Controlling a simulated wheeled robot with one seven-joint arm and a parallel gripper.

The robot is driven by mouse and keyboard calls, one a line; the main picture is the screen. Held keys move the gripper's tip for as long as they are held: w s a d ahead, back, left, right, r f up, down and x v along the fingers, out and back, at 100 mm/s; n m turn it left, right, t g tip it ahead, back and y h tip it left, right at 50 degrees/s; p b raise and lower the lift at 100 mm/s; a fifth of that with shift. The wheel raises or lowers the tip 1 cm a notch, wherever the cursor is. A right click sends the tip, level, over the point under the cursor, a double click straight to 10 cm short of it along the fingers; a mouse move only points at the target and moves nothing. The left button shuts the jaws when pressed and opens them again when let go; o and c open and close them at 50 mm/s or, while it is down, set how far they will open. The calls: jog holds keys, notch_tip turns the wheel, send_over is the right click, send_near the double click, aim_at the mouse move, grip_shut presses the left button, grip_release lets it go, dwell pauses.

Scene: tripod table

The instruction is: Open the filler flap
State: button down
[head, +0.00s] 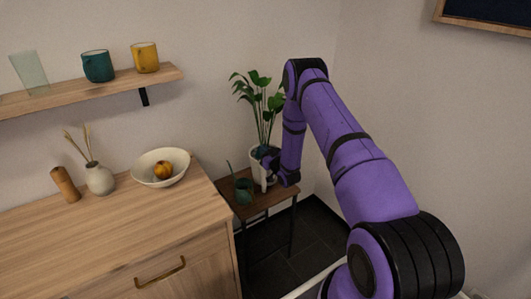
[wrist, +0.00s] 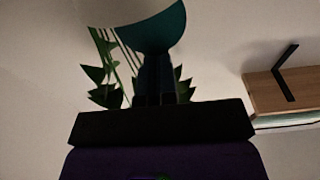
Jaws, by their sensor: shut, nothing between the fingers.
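A white plant pot (head: 258,177) with a tall leafy plant (head: 262,103) stands on the small dark side table (head: 268,201). My gripper (head: 268,164) is at the pot's upper right side and hides part of it. In the wrist view, my gripper's fingers (wrist: 154,75) are together with nothing between them. A dark teal rounded piece (wrist: 155,30) is just beyond the fingertips; it may be the filler flap. I cannot tell whether the fingers touch it, or how far it is open. A small dark green watering can (head: 243,190) stands left of the pot.
A wooden cabinet (head: 110,228) at the left carries a white bowl (head: 148,169) with fruit, a vase (head: 99,179) and a wooden cylinder (head: 65,184). A wall shelf (head: 115,84) holds cups. The wall is close behind the plant.

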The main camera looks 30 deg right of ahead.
jog(key=shift+w+r+g, duration=0.25)
jog(key=shift+w+g, duration=0.25)
jog(key=shift+g, duration=0.2)
jog(key=shift+w, duration=0.4)
jog(key=shift+s+r, duration=0.1)
